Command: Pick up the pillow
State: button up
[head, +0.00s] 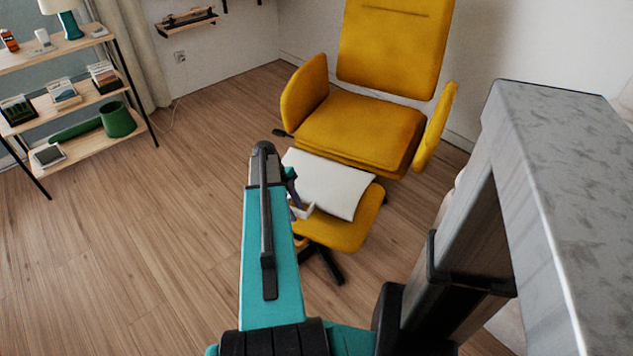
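The pillow (337,184) is white and flat. It lies on the yellow footrest (345,232) in front of the yellow chair, and the footrest's front part is bare. My teal arm reaches forward from the bottom of the head view and covers the pillow's left edge. My gripper (301,209) shows only in part beside the arm, at the pillow's lower left corner. Its fingers are mostly hidden behind the arm, so I cannot tell whether they touch the pillow or how wide they are.
The yellow chair (360,128) with armrests stands just behind the footrest. A wooden shelf (75,100) with books, a lamp and a green vase (117,119) stands at left. A grey-topped slab (565,170) fills the right side. The wooden floor (150,235) at left is clear.

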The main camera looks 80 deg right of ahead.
grip_shut()
jog(key=shift+r, duration=0.2)
jog(key=shift+r, duration=0.55)
notch_tip(320, 180, up, 2)
jog(key=shift+r, duration=0.1)
jog(key=s+a+r+p, duration=0.1)
jog(key=s+a+p, duration=0.5)
jog(key=s+a, duration=0.4)
jog(key=shift+a+r, duration=0.25)
jog(key=shift+a, duration=0.95)
